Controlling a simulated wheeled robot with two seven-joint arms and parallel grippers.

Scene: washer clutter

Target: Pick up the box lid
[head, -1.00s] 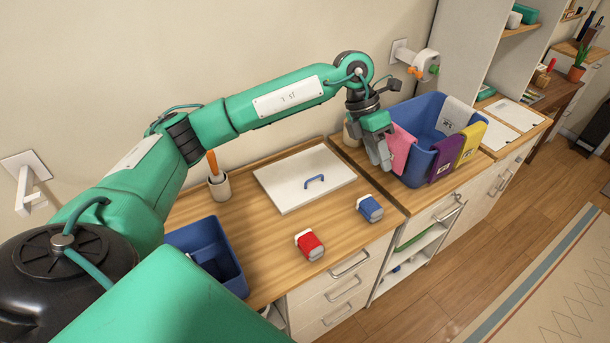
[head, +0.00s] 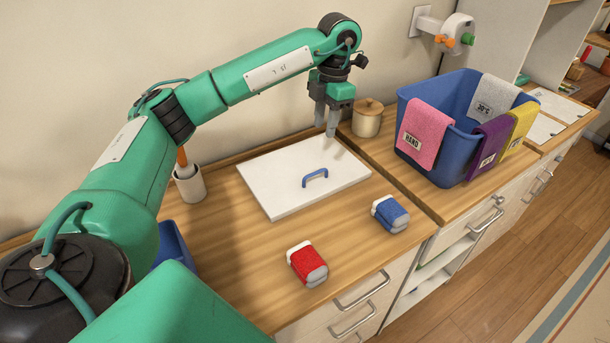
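The box lid (head: 275,183) is a flat white panel with a blue arched handle (head: 315,177), lying on the wooden counter in the head view. My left gripper (head: 326,130) points down above the lid's back right part, behind the handle. Its two fingers show a gap with nothing between them, and it appears apart from the handle. My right gripper is not in view.
A red-and-white block (head: 307,265) and a blue-and-white block (head: 390,214) stand in front of the lid. A lidded pot (head: 367,118) is close right of my gripper. A blue bin (head: 443,165) with coloured cloths stands further right. A white cup (head: 190,187) is at left.

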